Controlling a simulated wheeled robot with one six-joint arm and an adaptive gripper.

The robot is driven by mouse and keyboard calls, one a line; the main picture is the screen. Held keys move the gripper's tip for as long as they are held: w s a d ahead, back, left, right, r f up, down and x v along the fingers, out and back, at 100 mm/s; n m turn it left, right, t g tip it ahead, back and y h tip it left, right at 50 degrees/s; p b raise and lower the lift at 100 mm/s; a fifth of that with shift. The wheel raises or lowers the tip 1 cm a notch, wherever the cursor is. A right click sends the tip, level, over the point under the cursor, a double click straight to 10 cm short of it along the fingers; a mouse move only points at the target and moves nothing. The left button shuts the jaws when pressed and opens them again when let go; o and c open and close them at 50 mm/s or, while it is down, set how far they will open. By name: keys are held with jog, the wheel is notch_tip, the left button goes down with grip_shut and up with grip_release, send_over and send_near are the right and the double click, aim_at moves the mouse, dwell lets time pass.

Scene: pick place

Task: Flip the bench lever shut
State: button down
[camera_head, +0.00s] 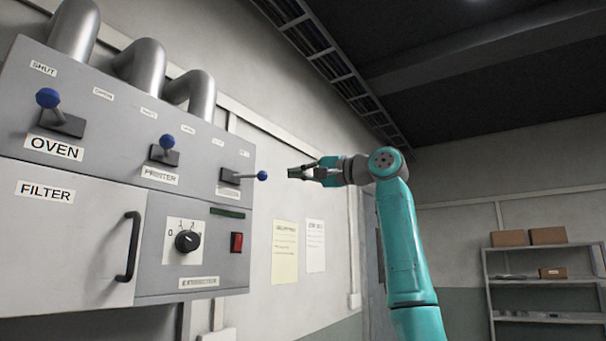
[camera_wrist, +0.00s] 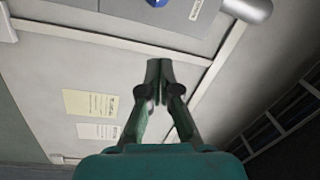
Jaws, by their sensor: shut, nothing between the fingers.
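A grey wall panel (camera_head: 100,110) carries three levers with blue knobs. The rightmost lever (camera_head: 262,175) sticks out to the right, nearly level; its label is too small to read. The other two are labelled OVEN and PRINTER, so I take the rightmost as the bench lever. My gripper (camera_head: 291,172) is just right of its knob in the head view, with a small gap between them. In the wrist view my gripper (camera_wrist: 158,64) has its fingers together and empty, and a blue knob (camera_wrist: 155,2) shows at the top edge, apart from the fingertips.
The oven lever (camera_head: 47,98) and printer lever (camera_head: 166,142) point upward. A filter door with a black handle (camera_head: 130,246), a dial (camera_head: 187,241) and a red switch (camera_head: 237,242) sit below. Paper notices (camera_head: 285,252) hang on the wall. Shelves (camera_head: 540,283) stand far right.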

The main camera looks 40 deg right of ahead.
aim_at(250, 176)
jog(key=w+a, duration=0.3)
jog(key=a, duration=0.2)
jog(key=shift+w+f, duration=0.3)
jog(key=shift+f, duration=0.05)
dwell(0.4)
jog(key=shift+s, duration=0.1)
dwell(0.3)
